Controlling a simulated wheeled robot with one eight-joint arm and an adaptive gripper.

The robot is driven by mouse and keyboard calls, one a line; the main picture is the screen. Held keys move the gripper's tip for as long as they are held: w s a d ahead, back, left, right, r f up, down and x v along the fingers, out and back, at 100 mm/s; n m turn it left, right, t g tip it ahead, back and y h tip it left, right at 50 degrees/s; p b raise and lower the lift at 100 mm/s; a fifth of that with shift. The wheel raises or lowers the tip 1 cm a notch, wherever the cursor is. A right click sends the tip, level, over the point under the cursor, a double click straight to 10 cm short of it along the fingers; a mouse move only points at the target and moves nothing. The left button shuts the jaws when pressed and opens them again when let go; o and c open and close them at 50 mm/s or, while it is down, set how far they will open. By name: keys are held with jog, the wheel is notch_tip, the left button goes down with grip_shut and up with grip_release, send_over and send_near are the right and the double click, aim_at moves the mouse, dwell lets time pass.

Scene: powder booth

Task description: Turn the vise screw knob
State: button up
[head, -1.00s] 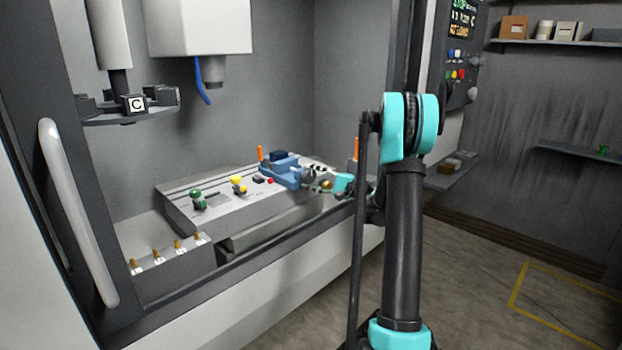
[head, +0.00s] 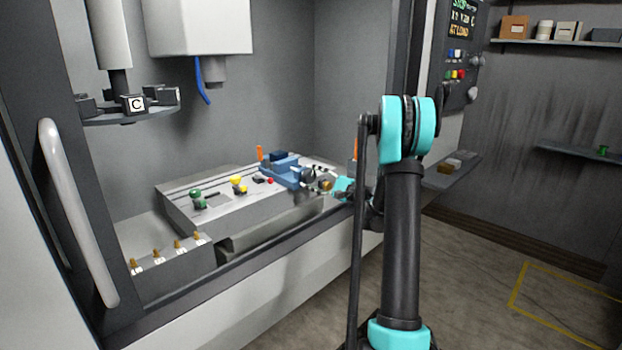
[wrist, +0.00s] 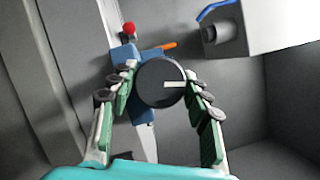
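The blue vise (head: 284,170) sits on the machine bed in the booth, and it also shows in the wrist view (wrist: 122,55). Its dark round screw knob (wrist: 160,86) bears a pale mark pointing right in the wrist view. In the head view the knob (head: 308,175) is small, at the vise's near right end. My gripper (wrist: 160,80) has one green-padded finger on each side of the knob. The pads lie very close to its rim; whether they press on it I cannot tell. In the head view my gripper (head: 328,188) is small and partly merges with the knob.
Green (head: 198,198) and yellow (head: 238,184) knobs stand left of the vise on the bed (head: 220,215). An orange pin (head: 260,154) stands behind. A spindle housing (head: 200,25) and tool carousel (head: 128,112) hang above. The door frame edge runs below my arm.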

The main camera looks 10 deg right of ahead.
jog(key=o, duration=0.4)
jog(key=v, duration=1.2)
jog(key=shift+d, duration=0.1)
